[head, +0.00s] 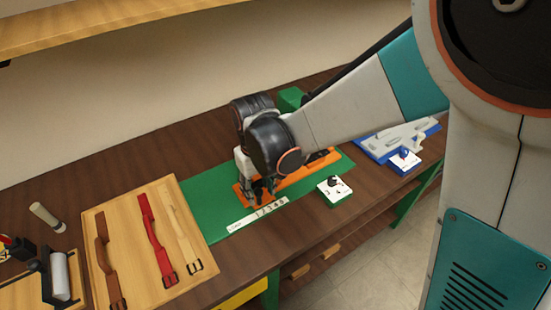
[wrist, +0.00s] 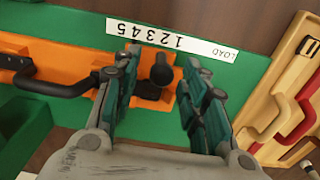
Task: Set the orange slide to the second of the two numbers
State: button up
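The orange slide (wrist: 80,72) lies on a green base (wrist: 45,40), beside a white strip (wrist: 205,45) marked LOAD and a row of numbers. It also shows in the head view (head: 300,173), partly hidden by my arm. A dark upright knob (wrist: 161,72) stands at the slide's LOAD-side end, near the low numbers; its exact mark cannot be told. My gripper (wrist: 160,68) is open, its fingers on either side of the knob. The left finger looks close to it; a gap shows at the right. A white card (head: 335,188) on a green block bears small marks I cannot read.
A black handle (wrist: 50,88) rises from the slide left of my gripper in the wrist view. A wooden board (head: 150,240) with straps lies to the left. A blue tray (head: 385,145) with grey parts and another card (head: 405,162) stand to the right.

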jog(key=shift+r+p, duration=1.3)
jog(key=shift+r, duration=0.75)
